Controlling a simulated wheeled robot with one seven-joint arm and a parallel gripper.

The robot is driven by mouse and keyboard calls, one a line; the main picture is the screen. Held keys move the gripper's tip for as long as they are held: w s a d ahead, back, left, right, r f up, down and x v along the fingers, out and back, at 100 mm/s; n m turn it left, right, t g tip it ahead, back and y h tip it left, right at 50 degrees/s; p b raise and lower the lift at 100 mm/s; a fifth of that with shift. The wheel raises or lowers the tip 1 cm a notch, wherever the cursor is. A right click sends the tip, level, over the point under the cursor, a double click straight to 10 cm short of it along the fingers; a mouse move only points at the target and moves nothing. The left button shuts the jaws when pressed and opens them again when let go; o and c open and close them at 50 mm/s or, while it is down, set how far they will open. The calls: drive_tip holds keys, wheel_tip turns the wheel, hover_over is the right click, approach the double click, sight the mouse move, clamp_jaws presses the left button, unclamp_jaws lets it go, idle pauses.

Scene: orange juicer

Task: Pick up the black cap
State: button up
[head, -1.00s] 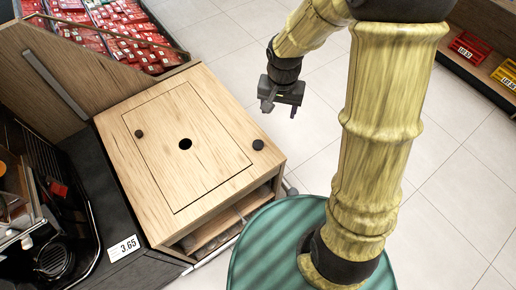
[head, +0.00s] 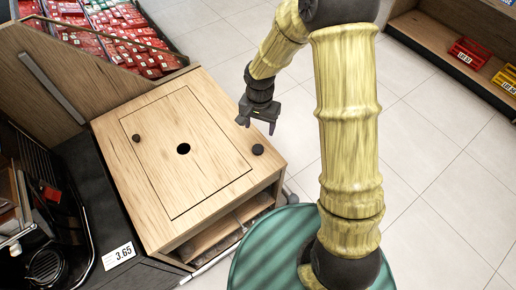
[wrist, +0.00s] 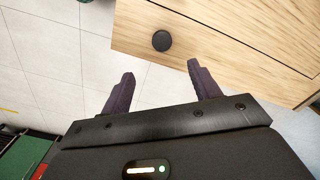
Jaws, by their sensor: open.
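The black cap (head: 258,150) is a small dark round disc. It lies on the wooden cabinet top near its right corner, outside the square panel line. It also shows in the wrist view (wrist: 162,41), beyond and between my fingertips. My gripper (head: 257,127) is open and empty. In the head view it hangs above the cabinet's right edge, behind the cap. In the wrist view my gripper (wrist: 161,72) has its two fingers spread wide, apart from the cap.
The cabinet top (head: 110,135) has a dark round hole (head: 183,149) and a small dark knob (head: 136,138). A juicer machine (head: 50,235) stands at the left by a price tag (head: 118,256). Red packets (head: 110,40) fill a bin at the back.

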hover_over(258, 148)
drive_tip(key=f, duration=0.7)
drive_tip(key=shift+s+d, duration=0.1)
drive_tip(key=shift+d, duration=0.1)
drive_tip(key=shift+a+f, duration=0.2)
drive_tip(key=shift+f, duration=2.45)
drive_tip(key=shift+c, duration=0.4)
drive_tip(key=c, duration=1)
